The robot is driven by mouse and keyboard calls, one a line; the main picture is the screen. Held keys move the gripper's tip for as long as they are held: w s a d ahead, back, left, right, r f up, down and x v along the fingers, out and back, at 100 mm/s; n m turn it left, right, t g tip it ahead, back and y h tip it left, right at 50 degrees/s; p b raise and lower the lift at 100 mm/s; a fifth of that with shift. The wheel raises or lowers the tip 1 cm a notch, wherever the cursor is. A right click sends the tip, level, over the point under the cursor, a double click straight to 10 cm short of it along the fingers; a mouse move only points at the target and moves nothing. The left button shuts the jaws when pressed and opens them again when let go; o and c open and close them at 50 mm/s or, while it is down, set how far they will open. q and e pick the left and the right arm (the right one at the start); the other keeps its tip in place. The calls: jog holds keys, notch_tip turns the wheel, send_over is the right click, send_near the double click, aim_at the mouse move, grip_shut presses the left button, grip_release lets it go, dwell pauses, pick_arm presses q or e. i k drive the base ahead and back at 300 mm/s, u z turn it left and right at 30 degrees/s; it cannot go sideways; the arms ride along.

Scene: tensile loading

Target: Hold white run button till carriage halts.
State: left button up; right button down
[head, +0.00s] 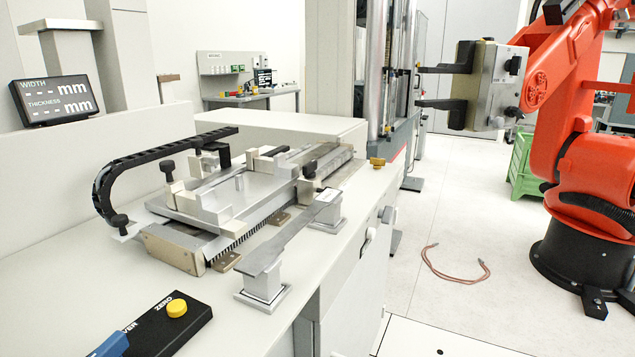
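The carriage (205,203) is a silver metal slide on a rail base in the middle of the bench, with clamps and black knobs on it. A black cable chain (130,160) curves over its left side. A black control box (180,325) at the bottom left has a yellow button (177,308) marked ZERO and a blue part (108,345) cut off by the picture edge. I see no white run button in this view. Neither of my grippers is in view.
A flat metal specimen (290,235) rests on two posts at the bench's front edge. A display (58,97) shows dashes for width and thickness. An orange robot arm (575,160) with a black-fingered gripper stands at the right. A reddish cable (455,270) lies on the floor.

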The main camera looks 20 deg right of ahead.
aim_at(371, 233)
jog(key=k, duration=1.35)
jog(key=z, duration=0.75)
jog(key=i, duration=1.7)
jog(key=u, duration=0.4)
